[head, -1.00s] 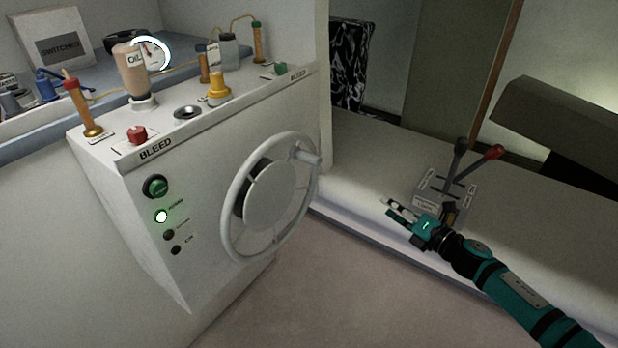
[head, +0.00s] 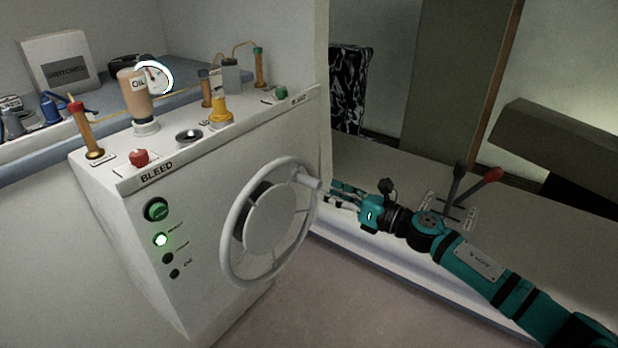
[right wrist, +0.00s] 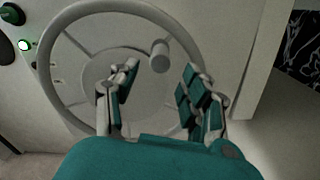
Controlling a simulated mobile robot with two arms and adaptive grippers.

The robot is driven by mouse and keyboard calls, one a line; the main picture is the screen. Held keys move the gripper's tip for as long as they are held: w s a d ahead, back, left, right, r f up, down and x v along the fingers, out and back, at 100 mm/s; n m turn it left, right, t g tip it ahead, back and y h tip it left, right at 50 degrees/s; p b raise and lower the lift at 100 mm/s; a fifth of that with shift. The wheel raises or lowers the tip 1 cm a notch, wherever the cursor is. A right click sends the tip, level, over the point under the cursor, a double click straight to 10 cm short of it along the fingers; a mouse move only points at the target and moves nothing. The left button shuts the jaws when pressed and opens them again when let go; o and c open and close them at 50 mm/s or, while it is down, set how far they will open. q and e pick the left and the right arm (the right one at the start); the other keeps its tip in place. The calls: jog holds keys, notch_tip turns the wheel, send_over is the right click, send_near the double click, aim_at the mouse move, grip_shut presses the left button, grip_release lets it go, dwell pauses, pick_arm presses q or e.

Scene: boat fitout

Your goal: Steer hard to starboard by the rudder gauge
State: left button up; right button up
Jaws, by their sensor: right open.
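The grey steering wheel (head: 233,238) is on the front of the white console, with a knob handle (head: 306,180) at its upper right rim. My right gripper (head: 331,194) is open and empty, just right of the wheel and close to the knob. In the right wrist view, the wheel rim (right wrist: 45,75) and knob (right wrist: 160,57) show ahead of the open fingers (right wrist: 155,85), the knob lying beyond and between them. My left gripper is out of view.
The white console (head: 200,200) carries an oil bottle (head: 134,92), a red knob (head: 139,157), a yellow fitting (head: 220,108) and a green knob (head: 281,92). A lit green lamp (head: 160,240) is on its front. Two levers (head: 480,181) stand on the bench behind my right arm.

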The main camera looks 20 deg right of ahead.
aim_at(309, 183)
jog(key=p+x, duration=0.1)
jog(key=x, duration=0.6)
grip_shut()
dwell(0.3)
